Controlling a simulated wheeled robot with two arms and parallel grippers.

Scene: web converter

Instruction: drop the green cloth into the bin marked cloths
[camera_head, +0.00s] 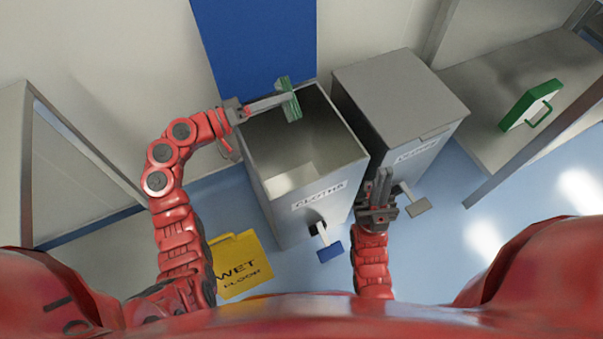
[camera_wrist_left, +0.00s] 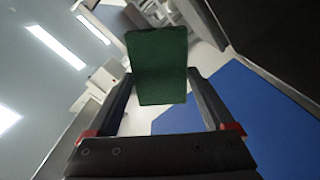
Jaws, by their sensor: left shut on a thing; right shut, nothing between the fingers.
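The green cloth (camera_head: 289,98) is held in my left gripper (camera_head: 284,98), above the far left part of the open bin marked cloths (camera_head: 357,158). In the left wrist view the cloth (camera_wrist_left: 158,65) shows as a dark green flat piece between the fingers of my left gripper (camera_wrist_left: 160,90). The cloths bin is grey, with its top open and its inside looking empty where I can see it. My right gripper (camera_head: 382,178) is shut and empty, near the front right side of the cloths bin.
A second grey bin (camera_head: 395,92) with a closed lid stands to the right; its label is partly hidden. Each bin has a foot pedal, blue (camera_head: 330,252) and grey (camera_head: 418,207). A yellow wet floor sign (camera_head: 243,262) is at the front left. A green-edged case (camera_head: 531,105) sits on a bench at right.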

